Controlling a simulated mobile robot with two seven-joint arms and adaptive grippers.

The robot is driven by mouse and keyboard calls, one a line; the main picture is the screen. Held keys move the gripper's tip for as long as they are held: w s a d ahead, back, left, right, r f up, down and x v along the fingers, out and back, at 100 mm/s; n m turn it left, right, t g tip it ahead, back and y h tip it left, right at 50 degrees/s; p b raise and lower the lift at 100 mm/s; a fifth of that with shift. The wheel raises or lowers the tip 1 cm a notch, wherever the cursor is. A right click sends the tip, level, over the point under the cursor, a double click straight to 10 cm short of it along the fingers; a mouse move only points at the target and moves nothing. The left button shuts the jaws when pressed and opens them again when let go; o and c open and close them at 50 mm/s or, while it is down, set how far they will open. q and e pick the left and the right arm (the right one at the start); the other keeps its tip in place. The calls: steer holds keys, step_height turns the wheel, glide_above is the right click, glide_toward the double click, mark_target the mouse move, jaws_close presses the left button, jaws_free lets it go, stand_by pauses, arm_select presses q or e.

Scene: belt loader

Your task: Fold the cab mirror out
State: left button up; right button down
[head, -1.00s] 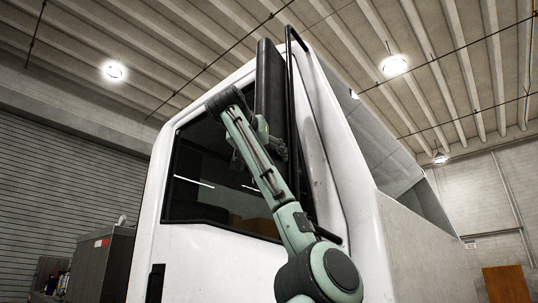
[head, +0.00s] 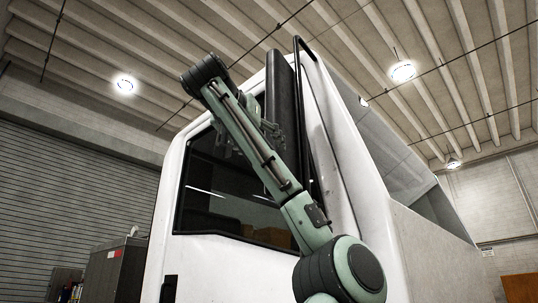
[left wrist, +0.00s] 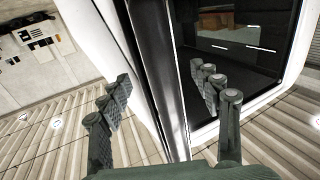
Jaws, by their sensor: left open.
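The cab mirror (head: 283,85) is a tall black panel beside a black bar, upright at the front corner of the white cab (head: 335,140). My left gripper (head: 272,135) is at the mirror's lower part, partly hidden behind my own arm. In the left wrist view the mirror (left wrist: 150,75) is a long dark strip running between the two spread fingers of my left gripper (left wrist: 160,100). The gripper is open. Whether a finger touches the mirror I cannot tell. My right gripper is in neither view.
The cab's side window (head: 225,190) is just left of the mirror, behind my arm. The black bar (head: 308,110) stands close on the mirror's right. A grey cabinet (head: 115,270) is at the lower left. The air left of the cab is free.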

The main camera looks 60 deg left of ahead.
arm_select(q)
steer(key=shift+s+d, duration=0.25)
steer(key=shift+s, duration=0.05)
